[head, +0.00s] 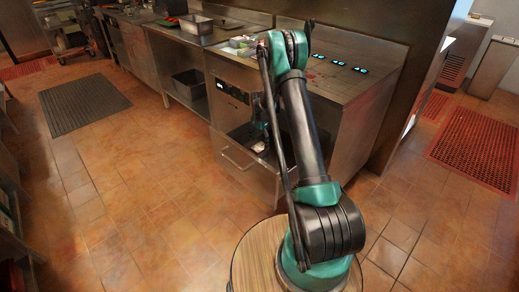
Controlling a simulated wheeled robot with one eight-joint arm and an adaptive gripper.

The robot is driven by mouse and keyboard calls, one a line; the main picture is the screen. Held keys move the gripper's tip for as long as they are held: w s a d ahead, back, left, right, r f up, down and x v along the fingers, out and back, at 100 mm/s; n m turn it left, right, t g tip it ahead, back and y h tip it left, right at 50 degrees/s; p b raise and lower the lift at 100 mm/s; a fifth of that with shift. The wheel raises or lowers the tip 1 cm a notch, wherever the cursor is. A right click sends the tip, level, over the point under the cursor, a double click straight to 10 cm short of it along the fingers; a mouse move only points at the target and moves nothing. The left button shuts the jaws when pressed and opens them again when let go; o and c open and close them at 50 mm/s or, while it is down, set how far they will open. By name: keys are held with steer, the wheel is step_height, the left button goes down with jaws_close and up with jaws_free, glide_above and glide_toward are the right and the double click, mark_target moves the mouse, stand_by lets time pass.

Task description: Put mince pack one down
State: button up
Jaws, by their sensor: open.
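My gripper (262,125) points down into an open drawer (236,160) in the front of the steel counter. It is small in the picture and partly hidden behind my own arm. The gripper is open. A small pale item (259,146) lies in the drawer just below the gripper. It may be a mince pack, but it is too small to tell, and I cannot tell whether the fingers touch it.
A flat tray of small items (240,43) sits on the counter top (310,75), left of several lit blue displays. A steel pan (196,25) stands farther left. A dark floor mat (84,106) lies at left. The tiled floor before the drawer is clear.

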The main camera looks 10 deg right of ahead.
mark_target(260, 147)
step_height(260, 147, up, 6)
steer(key=shift+f, duration=0.1)
steer(key=s+d+r+n+t, duration=0.25)
steer(key=s+r+n, duration=0.25)
steer(key=s+r, duration=1.2)
steer(key=s+d+f+n+t, duration=0.1)
steer(key=s+n, duration=0.4)
steer(key=s, duration=2)
steer(key=shift+d+f+n+t, duration=0.3)
steer(key=shift+f+n+t, duration=0.1)
steer(key=shift+f, duration=0.25)
